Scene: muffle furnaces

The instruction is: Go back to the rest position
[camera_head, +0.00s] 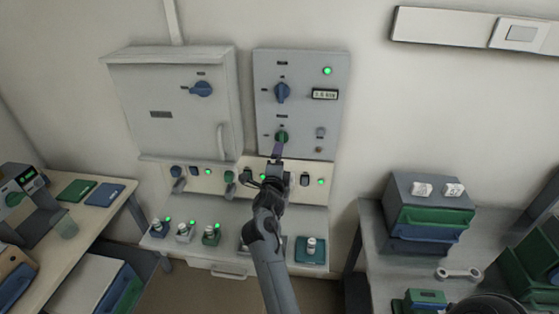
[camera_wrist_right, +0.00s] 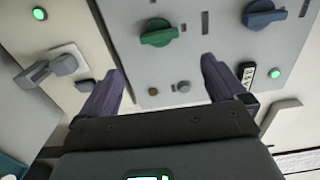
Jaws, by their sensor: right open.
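My right gripper (camera_head: 277,151) is raised in front of the grey control panel (camera_head: 301,65), just below the green knob (camera_head: 282,136). In the right wrist view my right gripper (camera_wrist_right: 163,72) shows two dark fingers spread apart with nothing between them. The green knob (camera_wrist_right: 158,33) lies beyond the gap between the fingertips and looks apart from them. A blue knob (camera_head: 282,92) sits higher on the panel and also shows in the right wrist view (camera_wrist_right: 262,14). My left gripper is in neither view.
A grey cabinet (camera_head: 168,128) stands left of the panel. Below is a bench (camera_head: 228,256) with several small knobbed units. Left, a table (camera_head: 84,218) holds coloured pads.

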